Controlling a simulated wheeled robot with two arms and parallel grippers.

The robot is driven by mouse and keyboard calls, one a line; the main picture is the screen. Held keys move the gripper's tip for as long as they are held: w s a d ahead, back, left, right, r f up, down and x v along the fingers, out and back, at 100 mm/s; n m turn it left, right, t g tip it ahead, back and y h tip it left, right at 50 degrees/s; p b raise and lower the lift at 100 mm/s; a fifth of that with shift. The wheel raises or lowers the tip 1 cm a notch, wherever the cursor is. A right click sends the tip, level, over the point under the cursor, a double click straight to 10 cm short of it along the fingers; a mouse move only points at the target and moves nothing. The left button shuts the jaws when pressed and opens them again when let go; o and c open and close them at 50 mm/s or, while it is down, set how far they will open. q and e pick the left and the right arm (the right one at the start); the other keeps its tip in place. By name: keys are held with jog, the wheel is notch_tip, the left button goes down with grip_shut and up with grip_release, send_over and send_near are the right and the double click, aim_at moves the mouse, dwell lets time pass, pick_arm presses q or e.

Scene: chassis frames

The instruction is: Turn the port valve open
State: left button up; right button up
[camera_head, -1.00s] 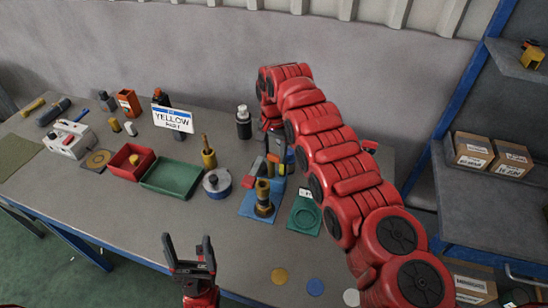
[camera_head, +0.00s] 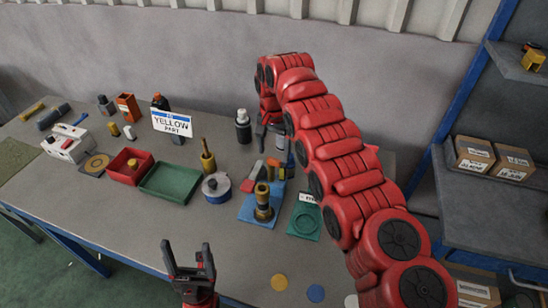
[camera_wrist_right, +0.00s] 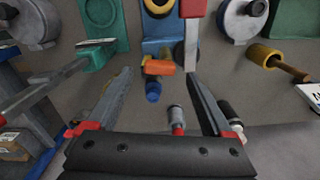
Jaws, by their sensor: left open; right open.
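A brass fitting (camera_head: 263,205) stands upright on a blue plate (camera_head: 246,211) at the table's right front; it looks like the port valve, but its label is unreadable. In the right wrist view, the blue plate (camera_wrist_right: 156,44) is at the top, with an orange bar (camera_wrist_right: 160,67) and a short blue cylinder (camera_wrist_right: 153,90) below it. My right gripper (camera_wrist_right: 160,76) is open, its fingers spread on both sides of these pieces, with no contact visible. The right arm partly hides it in the head view. My left gripper (camera_head: 189,259) is open and empty at the table's front edge.
A round tin (camera_head: 216,188), a green tray (camera_head: 170,181) and a red bin (camera_head: 123,167) stand to the left. A dark bottle (camera_head: 243,127) stands behind. The front table is mostly clear.

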aim_at(274, 159)
notch_tip(274, 159, up, 5)
jog(key=shift+f+p, duration=0.2)
jog(key=shift+p, duration=0.75)
notch_tip(274, 159, up, 10)
jog(key=p, duration=1)
jog(key=shift+f, duration=0.15)
